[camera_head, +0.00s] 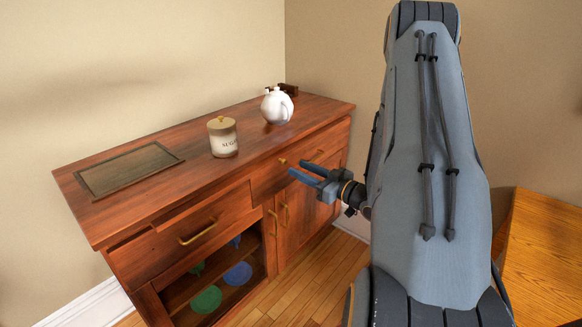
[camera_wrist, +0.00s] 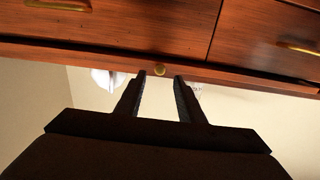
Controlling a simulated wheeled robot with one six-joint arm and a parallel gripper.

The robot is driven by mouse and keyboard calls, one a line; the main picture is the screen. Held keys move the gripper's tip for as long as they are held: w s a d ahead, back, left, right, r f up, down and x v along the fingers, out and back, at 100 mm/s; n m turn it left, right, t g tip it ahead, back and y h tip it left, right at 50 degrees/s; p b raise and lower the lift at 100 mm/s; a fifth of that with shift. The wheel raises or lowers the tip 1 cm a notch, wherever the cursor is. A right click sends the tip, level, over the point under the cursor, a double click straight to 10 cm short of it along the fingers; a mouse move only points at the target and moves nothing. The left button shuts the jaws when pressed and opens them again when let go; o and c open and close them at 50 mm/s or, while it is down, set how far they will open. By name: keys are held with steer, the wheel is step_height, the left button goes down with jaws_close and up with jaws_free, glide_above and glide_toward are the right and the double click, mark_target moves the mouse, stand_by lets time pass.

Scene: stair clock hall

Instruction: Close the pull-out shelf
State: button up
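The wooden cabinet (camera_head: 225,200) stands against the wall, its drawers and doors under a reddish-brown top. A small round brass knob (camera_wrist: 160,70) sits on a thin wooden edge above the drawers; it also shows in the head view (camera_head: 282,161). This edge looks like the front of the pull-out shelf, but I cannot tell how far out it is. My gripper (camera_head: 298,168) is open and empty in front of the cabinet, level with the upper front. In the upside-down wrist view, the parted fingertips (camera_wrist: 161,76) are on either side of the knob; contact is unclear.
A sugar jar (camera_head: 223,138), a white teapot (camera_head: 277,106) and a dark framed panel (camera_head: 128,169) are on the cabinet top. Brass drawer handles (camera_head: 198,232) stick out. A lower open bay holds green and blue dishes (camera_head: 206,299). A wooden surface (camera_head: 545,260) is at right.

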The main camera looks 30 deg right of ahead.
mark_target(286, 163)
steer(key=x, duration=0.5)
steer(key=shift+s, duration=0.1)
jaws_close()
